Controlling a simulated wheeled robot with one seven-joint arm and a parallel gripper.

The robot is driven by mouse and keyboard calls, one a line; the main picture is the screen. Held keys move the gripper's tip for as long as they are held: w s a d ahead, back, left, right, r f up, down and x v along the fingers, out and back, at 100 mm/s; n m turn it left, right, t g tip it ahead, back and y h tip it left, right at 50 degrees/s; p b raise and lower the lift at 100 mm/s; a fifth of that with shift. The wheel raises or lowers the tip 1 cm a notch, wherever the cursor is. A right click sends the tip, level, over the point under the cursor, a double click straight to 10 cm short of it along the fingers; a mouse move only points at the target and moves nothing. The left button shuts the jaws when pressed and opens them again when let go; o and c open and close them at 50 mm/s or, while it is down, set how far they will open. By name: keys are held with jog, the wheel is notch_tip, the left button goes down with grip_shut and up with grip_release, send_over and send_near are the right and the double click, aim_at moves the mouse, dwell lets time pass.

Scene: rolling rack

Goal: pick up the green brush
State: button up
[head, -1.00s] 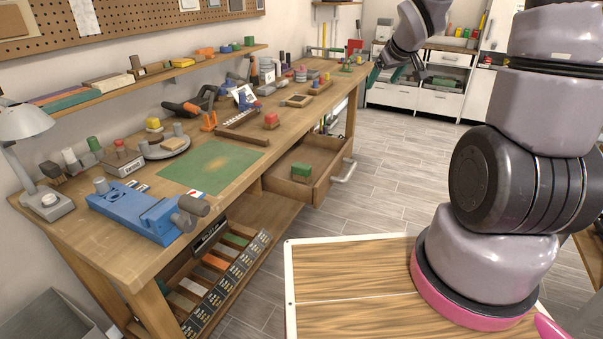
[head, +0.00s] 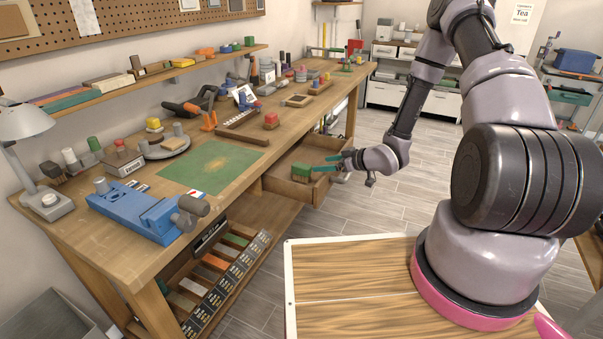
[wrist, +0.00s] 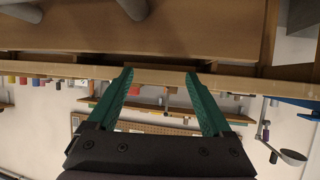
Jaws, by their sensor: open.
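A small block-shaped thing with a green top and a brown lower part, which looks like the green brush (head: 301,170), lies in the open drawer (head: 289,189) under the workbench. My gripper (head: 322,163) is at the drawer's right side, just right of the brush in the head view, with its green fingers pointing left. The fingers are apart and nothing shows between them, also in the wrist view (wrist: 158,80). I cannot tell from the head view how far the fingertips are from the brush. I do not make out the brush in the wrist view.
The workbench (head: 225,165) stands above the drawer, with a blue vise (head: 137,212), a green mat (head: 210,167) and a red-topped block (head: 271,120) on it. The floor (head: 420,180) right of the drawer is clear.

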aim_at(303, 165)
jog(key=x, duration=0.9)
jog(key=shift+w+f, duration=0.15)
jog(key=shift+w, duration=0.35)
grip_shut()
